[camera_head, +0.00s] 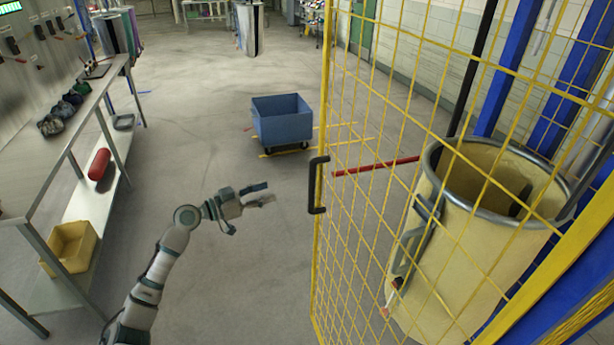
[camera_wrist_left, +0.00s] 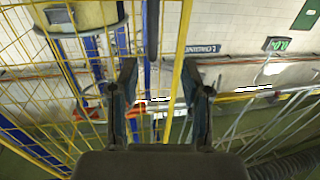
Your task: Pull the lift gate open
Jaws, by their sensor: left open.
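The lift gate is a yellow wire-mesh panel (camera_head: 370,90) in a yellow frame, standing at the right of the head view. A black D-shaped handle (camera_head: 314,186) sits on its left edge post. My left gripper (camera_head: 268,193) is open and empty, to the left of the handle and apart from it, fingers pointing toward it. In the left wrist view the open fingers (camera_wrist_left: 161,92) frame the yellow gate post (camera_wrist_left: 181,65), and a dark upright bar (camera_wrist_left: 151,35) shows between them; I cannot tell whether it is the handle. My right gripper is out of view.
Behind the mesh stands a large cream barrel-shaped container (camera_head: 470,245) with a metal rim. A blue wheeled bin (camera_head: 283,124) stands on the floor beyond my gripper. A bench (camera_head: 70,150) with a yellow tray (camera_head: 70,245) runs along the left. The floor between is clear.

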